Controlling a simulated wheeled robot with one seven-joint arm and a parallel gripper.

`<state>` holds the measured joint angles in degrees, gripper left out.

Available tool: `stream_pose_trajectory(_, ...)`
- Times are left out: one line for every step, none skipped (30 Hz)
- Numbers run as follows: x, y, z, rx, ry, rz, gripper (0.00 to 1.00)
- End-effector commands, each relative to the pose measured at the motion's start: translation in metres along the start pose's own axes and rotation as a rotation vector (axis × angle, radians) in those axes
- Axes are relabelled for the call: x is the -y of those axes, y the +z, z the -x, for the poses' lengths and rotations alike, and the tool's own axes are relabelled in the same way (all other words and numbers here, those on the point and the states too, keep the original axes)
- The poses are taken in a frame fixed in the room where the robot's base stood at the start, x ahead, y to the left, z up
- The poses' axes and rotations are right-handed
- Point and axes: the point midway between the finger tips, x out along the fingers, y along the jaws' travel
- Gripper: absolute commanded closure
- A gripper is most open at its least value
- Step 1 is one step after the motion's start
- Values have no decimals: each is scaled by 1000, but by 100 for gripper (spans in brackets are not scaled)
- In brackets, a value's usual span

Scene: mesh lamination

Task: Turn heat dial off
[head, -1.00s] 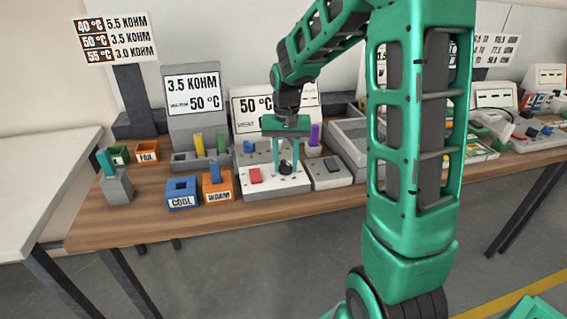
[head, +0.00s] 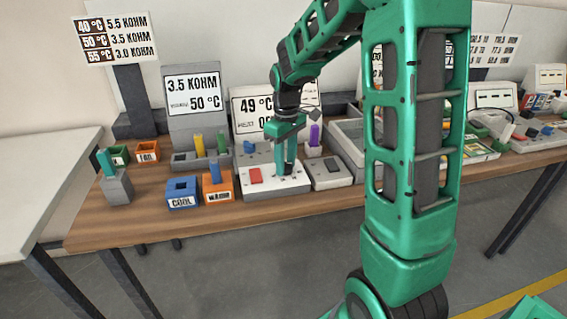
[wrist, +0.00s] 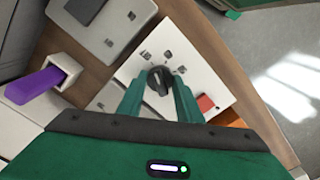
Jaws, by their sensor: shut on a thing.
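The heat dial is a dark round knob (wrist: 160,79) with a light pointer line, on a white panel (wrist: 205,62) with small marks around it. My gripper (head: 285,168) reaches down to the panel from above. In the wrist view its green fingers (wrist: 160,92) are on both sides of the dial and shut on it. In the head view the fingers mostly hide the dial. The display (head: 258,108) behind reads 49 °C, with its right part and lower line partly covered by my gripper.
A red button (head: 255,176) is left of the dial on the same panel. A grey box (head: 328,173) stands close on the right, with a purple piece (head: 314,134) in a holder behind. Blue COOL (head: 181,193) and orange WARM (head: 217,188) bins stand left.

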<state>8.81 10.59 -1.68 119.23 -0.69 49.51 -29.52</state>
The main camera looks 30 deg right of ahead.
Motion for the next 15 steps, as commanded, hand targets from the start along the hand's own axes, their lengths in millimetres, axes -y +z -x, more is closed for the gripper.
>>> stream_pose_trajectory(-1, -3, 2, -9, 5, 29, 90)
stream_pose_trajectory(-1, -3, 2, -9, 5, 45, 90)
stream_pose_trajectory(-1, -3, 2, -9, 5, 65, 90)
stream_pose_trajectory(-1, -3, 2, -9, 5, 78, 90)
stream_pose_trajectory(-1, -3, 2, -9, 5, 90, 90)
stream_pose_trajectory(-1, -3, 2, -9, 5, 105, 90)
stream_pose_trajectory(-1, -3, 2, -9, 5, 114, 90)
stream_pose_trajectory(-1, -3, 2, -9, 5, 123, 90)
stream_pose_trajectory(-1, -3, 2, -9, 5, 133, 90)
stream_pose_trajectory(-1, -3, 2, -9, 5, 138, 90)
stream_pose_trajectory(-1, -3, 2, -9, 5, 143, 90)
stream_pose_trajectory(-1, -3, 2, -9, 5, 150, 90)
stream_pose_trajectory(-1, -3, 2, -9, 5, 153, 90)
stream_pose_trajectory(-2, -3, 2, -9, 5, 156, 90)
stream_pose_trajectory(-2, -3, 2, -9, 5, 159, 90)
